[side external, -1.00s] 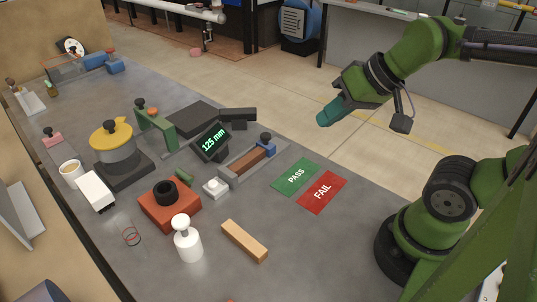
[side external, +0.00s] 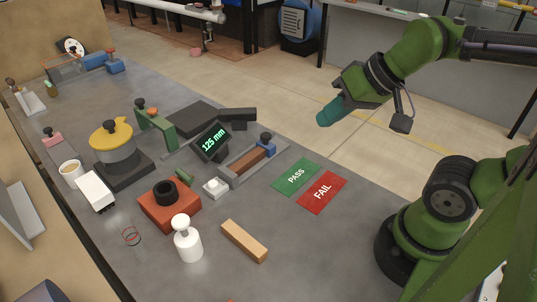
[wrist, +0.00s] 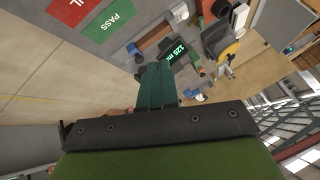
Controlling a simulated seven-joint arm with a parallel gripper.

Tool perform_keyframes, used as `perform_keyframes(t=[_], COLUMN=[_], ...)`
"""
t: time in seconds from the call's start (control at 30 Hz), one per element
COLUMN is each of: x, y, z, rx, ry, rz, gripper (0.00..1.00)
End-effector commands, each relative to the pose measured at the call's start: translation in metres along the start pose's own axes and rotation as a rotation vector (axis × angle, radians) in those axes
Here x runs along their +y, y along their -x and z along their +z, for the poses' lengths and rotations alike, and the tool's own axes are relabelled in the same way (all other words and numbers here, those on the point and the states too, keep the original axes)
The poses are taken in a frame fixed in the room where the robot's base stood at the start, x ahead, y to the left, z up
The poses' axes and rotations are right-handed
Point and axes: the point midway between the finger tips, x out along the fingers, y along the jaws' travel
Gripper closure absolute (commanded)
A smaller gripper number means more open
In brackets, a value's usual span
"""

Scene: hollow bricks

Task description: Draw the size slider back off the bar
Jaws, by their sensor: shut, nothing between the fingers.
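The size slider (side external: 266,143) is a blue block with a dark knob at the far right end of a grey gauge. A brown bar (side external: 250,160) lies in the gauge (side external: 283,158), and the slider sits at the bar's end; I cannot tell whether they touch. The slider also shows in the wrist view (wrist: 132,48), beside the bar (wrist: 153,37). A display (side external: 213,141) by the gauge reads 125 mm. My gripper (side external: 323,121) is shut and empty, in the air to the right of the gauge and well apart from the slider. In the wrist view its green fingers (wrist: 157,88) are together.
Green PASS (side external: 296,177) and red FAIL (side external: 322,191) pads lie right of the gauge. A white button box (side external: 215,187), a red block (side external: 170,205), a white bottle (side external: 187,241) and a tan block (side external: 244,241) stand nearer. Dark blocks (side external: 195,117) lie behind the display.

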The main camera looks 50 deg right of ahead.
Motion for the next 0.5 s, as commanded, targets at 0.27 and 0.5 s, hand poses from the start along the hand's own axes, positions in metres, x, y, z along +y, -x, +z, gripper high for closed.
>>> perform_keyframes(t=[0.27,0.5], x=[0.0,0.002], y=[-0.001,-0.026], z=[0.0,-0.019], rx=[-0.003,-0.107], ry=[0.0,-0.027], rz=[0.001,0.051], gripper=[0.89,0.53])
